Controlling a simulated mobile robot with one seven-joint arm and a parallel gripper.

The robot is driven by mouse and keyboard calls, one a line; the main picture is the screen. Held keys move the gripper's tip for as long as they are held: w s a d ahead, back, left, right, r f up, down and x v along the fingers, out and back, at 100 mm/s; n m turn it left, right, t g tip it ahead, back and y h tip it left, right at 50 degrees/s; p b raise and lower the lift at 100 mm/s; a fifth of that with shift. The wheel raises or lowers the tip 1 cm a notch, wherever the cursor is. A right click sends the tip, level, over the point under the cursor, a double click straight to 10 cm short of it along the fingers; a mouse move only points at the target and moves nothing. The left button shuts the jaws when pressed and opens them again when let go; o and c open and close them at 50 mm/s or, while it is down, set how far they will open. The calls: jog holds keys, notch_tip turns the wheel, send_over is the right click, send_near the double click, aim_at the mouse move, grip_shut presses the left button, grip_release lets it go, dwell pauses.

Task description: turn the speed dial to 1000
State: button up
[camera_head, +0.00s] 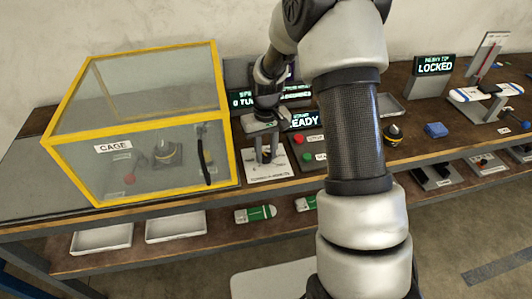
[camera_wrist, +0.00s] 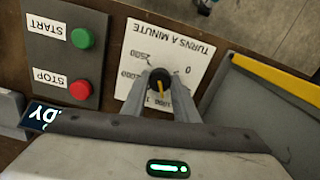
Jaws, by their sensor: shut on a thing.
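The speed dial is a black knob with a yellow pointer (camera_wrist: 161,86) on a white plate (camera_wrist: 195,55) marked "TURNS A MINUTE". The plate appears upside down in the wrist view, with 0 and 2500 readable and other numbers partly hidden by the fingers. The pointer aims down the picture, toward my gripper body; which number it meets is unclear. My gripper (camera_wrist: 160,80) has one finger on each side of the knob and is shut on it. In the head view the white plate (camera_head: 262,172) stands right of the cage, with my gripper (camera_head: 267,155) over it, hiding the knob.
A panel with a green START button (camera_wrist: 82,38) and red STOP button (camera_wrist: 80,90) sits beside the plate. The yellow-framed cage (camera_head: 225,120) stands close on the other side. Displays stand behind, one ending in "READY" (camera_head: 303,120). A "LOCKED" display (camera_head: 434,66) stands right.

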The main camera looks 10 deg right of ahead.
aim_at(266, 156)
dwell(0.3)
jog(key=o, duration=1.1)
jog(key=shift+c, duration=0.2)
notch_tip(266, 156, up, 18)
jog(key=p, duration=0.1)
jog(key=shift+f, duration=0.25)
